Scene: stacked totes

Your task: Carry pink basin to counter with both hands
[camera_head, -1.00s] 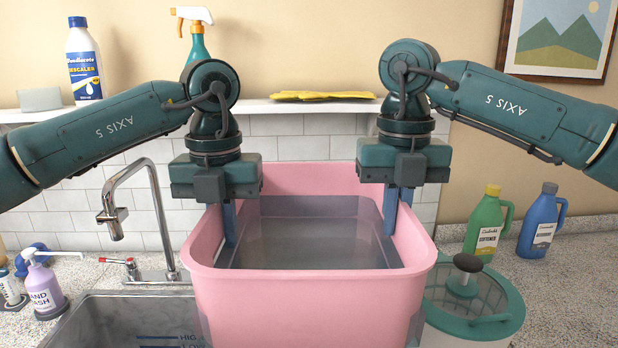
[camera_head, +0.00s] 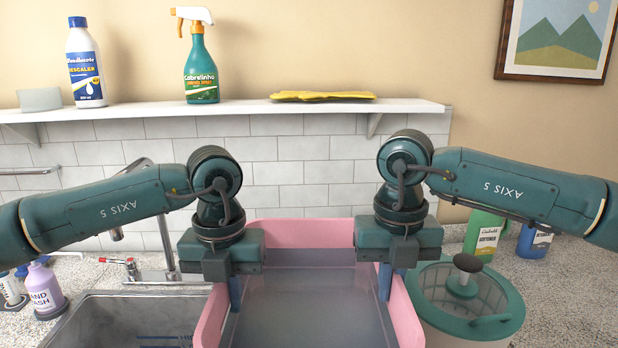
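The pink basin (camera_head: 300,228) is at the bottom centre, between my two arms, with its near part cut off by the picture's lower edge. A grey, see-through surface like water fills much of its inside. My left gripper (camera_head: 234,292) is on its left wall and my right gripper (camera_head: 385,282) on its right wall. One blue finger of each shows inside the basin; the outer fingers are hidden. The counter (camera_head: 570,300) shows as a speckled top on the right, with the basin in front of part of it.
The metal sink (camera_head: 130,315) and tap (camera_head: 168,250) are left of the basin. A green-lidded tub (camera_head: 465,300) stands close on its right, with a green bottle (camera_head: 482,235) and a blue bottle (camera_head: 535,242) behind. A hand wash bottle (camera_head: 45,292) is far left. The right counter front is clear.

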